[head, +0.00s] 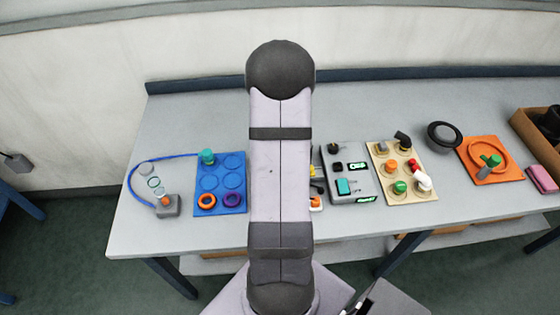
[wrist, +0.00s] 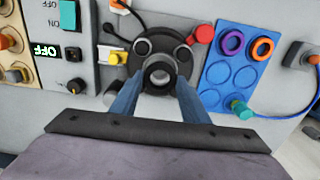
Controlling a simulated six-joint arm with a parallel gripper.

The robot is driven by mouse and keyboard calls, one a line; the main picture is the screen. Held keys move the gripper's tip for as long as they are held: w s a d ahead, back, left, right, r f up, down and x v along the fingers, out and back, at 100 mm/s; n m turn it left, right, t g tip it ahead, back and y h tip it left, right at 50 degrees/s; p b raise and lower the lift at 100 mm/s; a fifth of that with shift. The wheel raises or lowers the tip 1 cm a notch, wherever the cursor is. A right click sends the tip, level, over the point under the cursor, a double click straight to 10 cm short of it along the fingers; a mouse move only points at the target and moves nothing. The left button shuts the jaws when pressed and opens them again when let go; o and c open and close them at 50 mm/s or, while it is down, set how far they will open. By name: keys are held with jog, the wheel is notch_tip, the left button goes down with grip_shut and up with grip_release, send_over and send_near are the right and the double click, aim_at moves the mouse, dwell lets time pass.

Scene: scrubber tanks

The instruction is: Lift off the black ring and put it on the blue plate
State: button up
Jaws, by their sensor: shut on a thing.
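In the wrist view the black ring (wrist: 158,62) is between the tips of my gripper (wrist: 158,84), whose two blue fingers are shut on it. Behind it is a round dark fixture (wrist: 134,66) with knobs on it; I cannot tell whether the ring still touches it. The blue plate (wrist: 213,101) is to the right in the wrist view, with an orange ring, a purple ring and a teal piece on it and several bare circles. In the head view the blue plate (head: 221,169) lies left of my arm, which hides the gripper and the black ring.
Around the fixture are a red knob (wrist: 203,34) and a yellow part (wrist: 117,58). A grey switch box (head: 348,171), a beige board (head: 388,189) and an orange mat (head: 505,172) stand to the right. A blue cable (head: 135,172) curves left of the plate.

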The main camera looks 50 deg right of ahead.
jog(key=shift+r+p, duration=1.35)
jog(key=shift+r, duration=0.5)
jog(key=shift+f, duration=0.15)
jog(key=shift+w+a+f+b, duration=2)
jog(key=shift+w+a+b, duration=3.15)
jog(key=shift+w, duration=0.85)
jog(key=shift+a+f+p, duration=0.15)
jog(key=shift+f+p, duration=1.55)
jog(key=shift+f, duration=3.3)
